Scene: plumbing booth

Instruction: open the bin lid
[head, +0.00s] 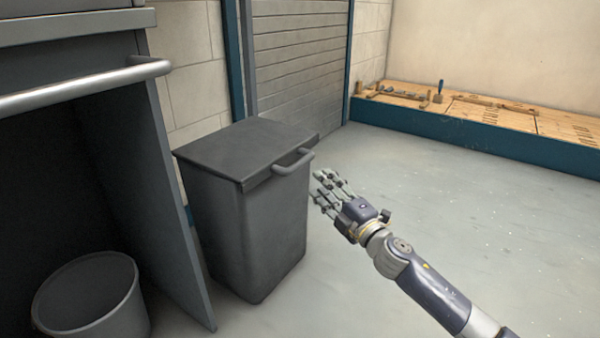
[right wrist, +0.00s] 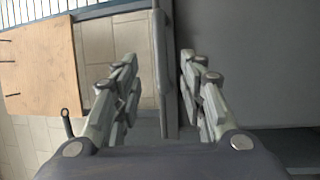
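The dark grey bin (head: 250,235) stands on the floor left of centre in the head view. Its flat lid (head: 245,150) is shut. A bar handle (head: 295,162) sticks out from the lid's right front edge. My right gripper (head: 322,188) is open and empty, just right of the handle and slightly below it. In the right wrist view the bar handle (right wrist: 160,75) lies in line with the gap between the open fingers (right wrist: 158,62), with grey bin surface (right wrist: 250,70) to its right. Contact with the handle cannot be seen. My left gripper is out of view.
A grey cabinet with a metal bar (head: 90,88) and an open-topped bucket (head: 90,295) stand close left of the bin. A low wooden platform (head: 480,118) with tools lies at the back right. The floor right of the bin is clear.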

